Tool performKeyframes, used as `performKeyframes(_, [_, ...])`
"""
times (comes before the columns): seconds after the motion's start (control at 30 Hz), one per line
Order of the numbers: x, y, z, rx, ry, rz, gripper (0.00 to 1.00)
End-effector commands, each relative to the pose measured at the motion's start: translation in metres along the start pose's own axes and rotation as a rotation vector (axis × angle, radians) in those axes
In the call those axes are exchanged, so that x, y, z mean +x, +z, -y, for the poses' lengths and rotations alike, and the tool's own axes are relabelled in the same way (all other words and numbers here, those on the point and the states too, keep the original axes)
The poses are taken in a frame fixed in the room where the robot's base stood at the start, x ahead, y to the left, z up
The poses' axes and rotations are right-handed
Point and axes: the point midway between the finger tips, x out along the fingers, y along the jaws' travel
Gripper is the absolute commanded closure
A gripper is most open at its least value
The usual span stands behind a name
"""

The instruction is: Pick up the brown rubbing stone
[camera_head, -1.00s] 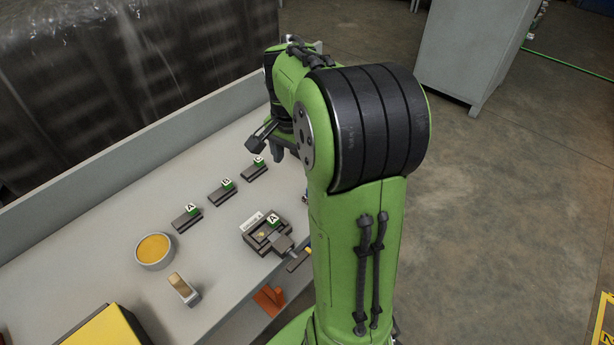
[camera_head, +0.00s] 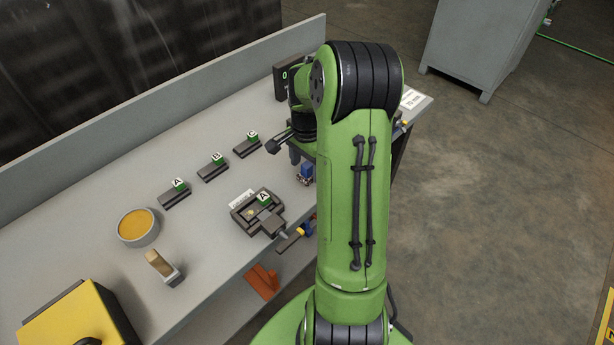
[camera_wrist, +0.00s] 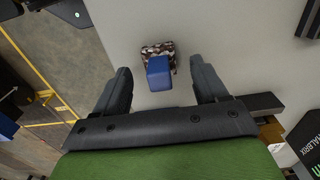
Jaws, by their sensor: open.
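A brown mottled block, the likely rubbing stone (camera_wrist: 151,49), has a blue grip (camera_wrist: 158,73) on it and sits on the grey bench in the wrist view. In the head view its blue grip (camera_head: 306,170) shows beside my arm, low on the bench's right part. My gripper (camera_wrist: 160,76) is open, with one black finger on each side of the blue grip in the picture. No contact shows, and the height gap cannot be told. In the head view my gripper (camera_head: 296,156) is partly hidden by my arm.
A dark vise-like fixture (camera_head: 257,213) with a lettered cube stands left of the stone. Several small dark blocks with lettered cubes line the back. A round tub (camera_head: 138,228), a tan-topped block (camera_head: 163,267) and a yellow box (camera_head: 75,320) are farther left.

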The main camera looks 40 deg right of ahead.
Motion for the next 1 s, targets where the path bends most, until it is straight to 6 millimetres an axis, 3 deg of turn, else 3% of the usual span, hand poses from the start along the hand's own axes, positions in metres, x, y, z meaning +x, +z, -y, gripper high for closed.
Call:
performKeyframes(0.03, [0.016,0.0,-0.001,0.0,0.003,0.004,0.28])
performKeyframes(0.1, [0.026,0.0,-0.001,-0.001,0.002,0.004,0.28])
performKeyframes(0.33, [0.026,-0.001,-0.001,-0.001,0.001,0.001,0.29])
performKeyframes(0.73, [0.025,0.0,-0.001,-0.001,0.001,0.001,0.9])
performKeyframes(1.0, [0.019,-0.001,0.0,-0.001,-0.001,-0.001,0.91])
